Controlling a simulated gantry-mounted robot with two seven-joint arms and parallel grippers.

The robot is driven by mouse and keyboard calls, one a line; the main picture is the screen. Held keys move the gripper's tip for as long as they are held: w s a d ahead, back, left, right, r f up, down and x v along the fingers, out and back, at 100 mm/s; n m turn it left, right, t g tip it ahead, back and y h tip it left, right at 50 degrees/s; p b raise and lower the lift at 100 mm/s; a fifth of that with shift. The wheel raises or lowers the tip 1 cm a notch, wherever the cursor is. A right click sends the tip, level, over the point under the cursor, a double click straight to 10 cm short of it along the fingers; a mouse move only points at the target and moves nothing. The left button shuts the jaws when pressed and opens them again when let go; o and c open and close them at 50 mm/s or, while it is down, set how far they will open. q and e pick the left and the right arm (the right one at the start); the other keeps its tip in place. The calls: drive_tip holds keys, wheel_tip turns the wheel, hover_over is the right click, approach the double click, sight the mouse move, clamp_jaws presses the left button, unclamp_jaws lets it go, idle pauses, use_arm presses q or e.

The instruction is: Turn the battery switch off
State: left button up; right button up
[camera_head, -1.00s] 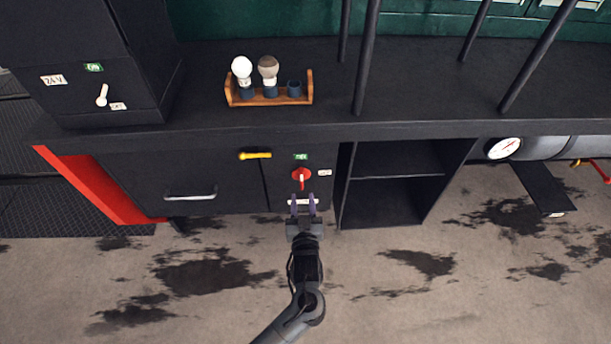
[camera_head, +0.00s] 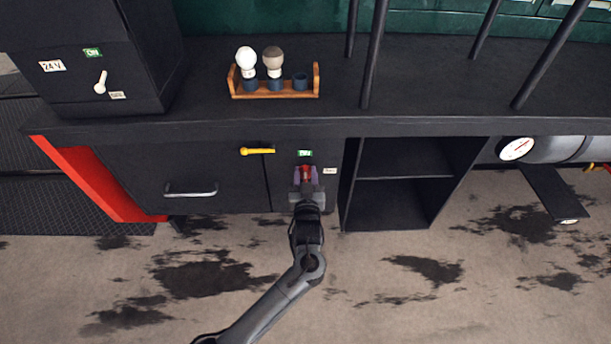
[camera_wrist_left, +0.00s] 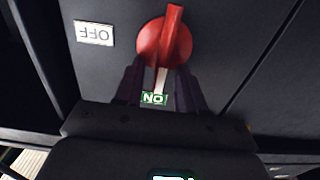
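The battery switch is a red rotary knob (camera_head: 305,170) on the dark cabinet front, also seen in the left wrist view (camera_wrist_left: 166,38). Its white pointer (camera_wrist_left: 162,78) points at the green ON label (camera_wrist_left: 153,98). The white OFF label (camera_wrist_left: 94,33) sits to one side; in the head view it is right of the knob (camera_head: 330,171). My left gripper (camera_head: 305,176) is at the knob, its purple fingers apart, one on either side of the pointer in the wrist view. Contact cannot be told. My right gripper is out of view.
A yellow handle (camera_head: 257,151) and a grey drawer handle (camera_head: 190,190) are left of the knob. Open shelves (camera_head: 400,185) are to its right. The dark countertop (camera_head: 220,128) overhangs above. A 24 V box switch (camera_head: 101,83) and a wooden bulb rack (camera_head: 275,94) are higher up.

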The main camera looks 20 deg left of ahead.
use_arm(q)
clamp_jaws()
